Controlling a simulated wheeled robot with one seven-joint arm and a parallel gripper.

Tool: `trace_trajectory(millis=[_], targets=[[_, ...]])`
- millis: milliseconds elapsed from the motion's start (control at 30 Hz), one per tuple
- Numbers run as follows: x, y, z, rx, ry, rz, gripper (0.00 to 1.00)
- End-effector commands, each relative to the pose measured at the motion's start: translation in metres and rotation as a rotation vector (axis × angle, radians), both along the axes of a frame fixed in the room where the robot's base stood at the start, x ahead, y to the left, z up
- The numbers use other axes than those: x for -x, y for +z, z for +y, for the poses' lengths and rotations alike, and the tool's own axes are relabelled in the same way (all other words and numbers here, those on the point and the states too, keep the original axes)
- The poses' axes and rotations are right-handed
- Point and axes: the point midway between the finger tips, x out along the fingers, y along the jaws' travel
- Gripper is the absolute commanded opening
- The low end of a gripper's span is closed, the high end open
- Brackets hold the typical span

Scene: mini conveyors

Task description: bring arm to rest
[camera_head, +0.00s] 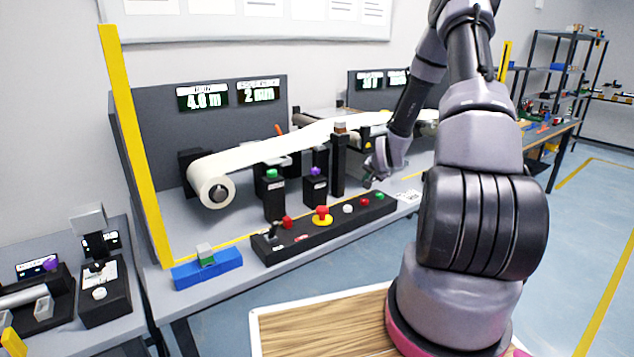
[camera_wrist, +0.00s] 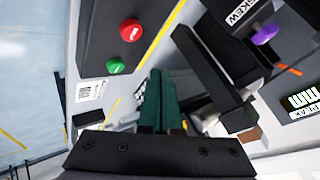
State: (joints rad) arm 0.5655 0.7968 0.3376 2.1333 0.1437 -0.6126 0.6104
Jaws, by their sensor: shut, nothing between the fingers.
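My arm rises from my base on the right of the head view and bends down over the conveyor bench. My gripper (camera_head: 368,183) is small there, near the right end of the black button panel (camera_head: 330,229). In the wrist view the dark green fingers of my gripper (camera_wrist: 160,80) lie together, with nothing between them. The wrist view also shows a red button (camera_wrist: 131,30) and a green button (camera_wrist: 117,66) on the black panel, beside the fingers. I cannot tell how far the fingertips are from the panel.
A white roll (camera_head: 215,186) feeds a belt behind the panel. Black posts with a green knob (camera_head: 271,174) and a purple knob (camera_head: 315,171) stand close to my gripper's left. A blue block (camera_head: 207,269) sits at the bench's front left. Open floor (camera_head: 570,250) lies to the right.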

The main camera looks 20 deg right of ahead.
Motion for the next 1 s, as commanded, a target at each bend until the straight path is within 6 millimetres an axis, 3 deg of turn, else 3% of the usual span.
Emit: trace_trajectory(millis=[167, 267, 467, 767, 1000], targets=[[0.000, 0.018, 0.004, 0.019, 0.018, 0.006, 0.00], [0.005, 0.051, 0.013, 0.052, 0.051, 0.024, 0.00], [0.031, 0.138, 0.039, 0.130, 0.125, 0.076, 0.00], [0.106, 0.253, 0.087, 0.200, 0.216, 0.131, 0.00], [0.192, 0.321, 0.126, 0.204, 0.290, 0.150, 0.00]])
